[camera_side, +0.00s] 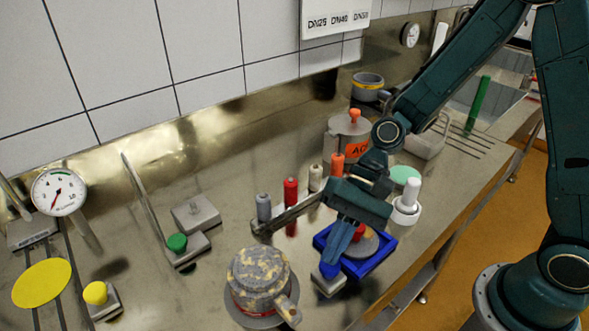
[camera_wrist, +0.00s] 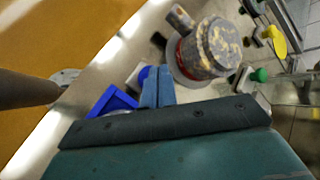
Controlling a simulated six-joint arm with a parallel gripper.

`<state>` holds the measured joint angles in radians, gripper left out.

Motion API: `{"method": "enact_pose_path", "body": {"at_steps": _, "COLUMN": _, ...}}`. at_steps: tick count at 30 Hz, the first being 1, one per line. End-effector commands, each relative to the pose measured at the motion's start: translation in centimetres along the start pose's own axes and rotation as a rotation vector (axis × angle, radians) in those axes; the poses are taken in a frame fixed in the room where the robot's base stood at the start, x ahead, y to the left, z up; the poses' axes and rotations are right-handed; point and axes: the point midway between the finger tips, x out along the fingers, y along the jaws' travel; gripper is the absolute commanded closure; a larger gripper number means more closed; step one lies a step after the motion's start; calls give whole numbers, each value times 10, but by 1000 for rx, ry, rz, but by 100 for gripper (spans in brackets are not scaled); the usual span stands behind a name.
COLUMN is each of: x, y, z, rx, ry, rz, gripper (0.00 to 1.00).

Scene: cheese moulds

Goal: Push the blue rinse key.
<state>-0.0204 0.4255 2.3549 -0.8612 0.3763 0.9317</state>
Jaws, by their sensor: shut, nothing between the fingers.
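The blue rinse key (camera_wrist: 146,74) shows in the wrist view as a round blue cap on a small grey block, partly hidden by my fingers. In the side view its grey block (camera_side: 327,287) stands at the front, right of the mottled pot; the key itself is largely covered by my fingertips there. My gripper (camera_side: 330,267) points down over the block, its blue fingers shut together and empty. In the wrist view the closed fingertips (camera_wrist: 159,69) lie beside the key's right edge. I cannot tell whether they touch it or whether the key is pressed.
A mottled pot (camera_side: 259,273) stands close on the left. A blue tray (camera_side: 381,257) sits just behind and right, under my gripper. A green key (camera_side: 177,242) and a yellow key (camera_side: 95,292) are on blocks farther left. A white pestle-like thing (camera_side: 406,207) stands right.

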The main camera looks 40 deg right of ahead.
Motion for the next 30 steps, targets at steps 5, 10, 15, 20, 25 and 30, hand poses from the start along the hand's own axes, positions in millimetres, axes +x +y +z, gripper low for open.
{"method": "enact_pose_path", "body": {"at_steps": 5, "x": 0, "y": 0, "z": 0, "rx": 0, "ry": 0, "rz": 0, "gripper": 100}}
{"method": "enact_pose_path", "body": {"at_steps": 10, "x": 0, "y": 0, "z": 0, "rx": 0, "ry": 0, "rz": 0, "gripper": 100}}
{"method": "enact_pose_path", "body": {"at_steps": 15, "x": 1, "y": 0, "z": 0, "rx": 0, "ry": 0, "rz": 0, "gripper": 100}}
{"method": "enact_pose_path", "body": {"at_steps": 20, "x": 4, "y": 3, "z": -2, "rx": 2, "ry": -1, "rz": 1, "gripper": 100}}
{"method": "enact_pose_path", "body": {"at_steps": 25, "x": 6, "y": 4, "z": -4, "rx": 1, "ry": -1, "rz": 1, "gripper": 100}}
{"method": "enact_pose_path", "body": {"at_steps": 30, "x": 6, "y": 5, "z": -4, "rx": 0, "ry": 0, "rz": 0, "gripper": 100}}
